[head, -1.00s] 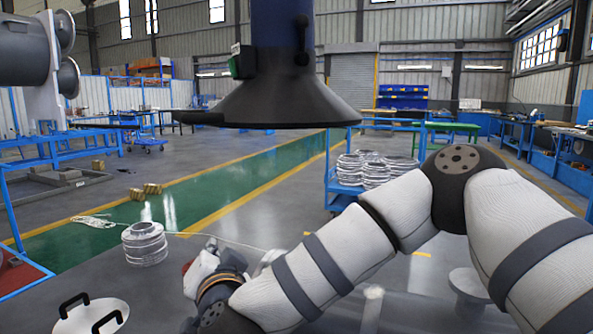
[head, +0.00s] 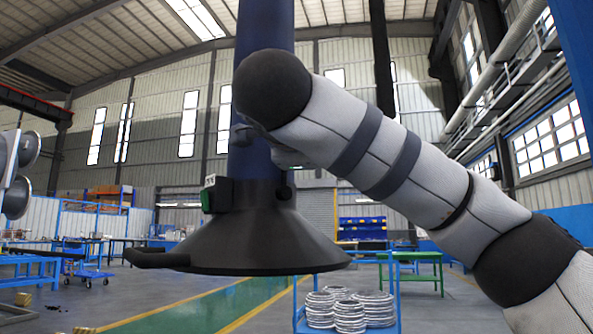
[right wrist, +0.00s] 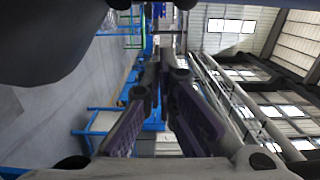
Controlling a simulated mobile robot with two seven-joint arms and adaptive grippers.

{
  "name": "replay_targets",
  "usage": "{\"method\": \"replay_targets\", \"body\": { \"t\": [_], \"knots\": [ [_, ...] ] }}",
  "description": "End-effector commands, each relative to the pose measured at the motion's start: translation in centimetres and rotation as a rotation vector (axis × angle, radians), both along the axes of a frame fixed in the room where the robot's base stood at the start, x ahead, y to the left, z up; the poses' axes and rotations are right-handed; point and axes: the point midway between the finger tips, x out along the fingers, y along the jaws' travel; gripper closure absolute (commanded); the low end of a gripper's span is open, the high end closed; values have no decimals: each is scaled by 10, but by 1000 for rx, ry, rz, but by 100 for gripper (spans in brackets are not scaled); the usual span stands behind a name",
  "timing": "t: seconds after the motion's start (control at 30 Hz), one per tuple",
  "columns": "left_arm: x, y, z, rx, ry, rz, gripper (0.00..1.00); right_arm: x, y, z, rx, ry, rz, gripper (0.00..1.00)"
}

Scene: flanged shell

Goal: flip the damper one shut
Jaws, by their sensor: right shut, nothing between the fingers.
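A black conical hood (head: 250,240) hangs from a dark blue vertical duct (head: 262,180) in the head view. A box with a green face (head: 207,195) sits on the left of its collar. A small black fitting (head: 284,192), perhaps the base of the damper lever, shows on the collar's right; my right arm hides what is above it. My right wrist crosses in front of the duct, so its gripper is mostly hidden there. In the right wrist view my right gripper (right wrist: 160,64) has its fingertips together, with nothing seen between them. My left gripper is out of view.
A black handle (head: 158,259) juts left from the hood. A blue cart (head: 398,300) with stacked metal rings (head: 348,313) stands behind and below. A green table (head: 438,268) is farther back. A dark shape fills the upper left of the wrist view.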

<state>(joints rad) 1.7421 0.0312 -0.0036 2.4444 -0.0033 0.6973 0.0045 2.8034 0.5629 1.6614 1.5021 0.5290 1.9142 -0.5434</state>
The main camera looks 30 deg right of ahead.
Motion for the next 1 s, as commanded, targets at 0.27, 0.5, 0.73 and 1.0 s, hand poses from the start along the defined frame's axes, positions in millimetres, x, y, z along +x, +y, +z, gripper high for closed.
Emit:
{"method": "replay_targets", "body": {
  "t": [0.27,0.5,0.73,1.0],
  "knots": [
    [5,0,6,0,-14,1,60,24,-25,1,3,1,-2,100],
    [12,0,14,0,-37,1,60,60,-62,2,1,-1,-2,100],
    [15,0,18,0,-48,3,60,74,-44,1,-4,0,4,100],
    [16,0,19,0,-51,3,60,76,-31,0,-3,0,1,100]
  ]
}}
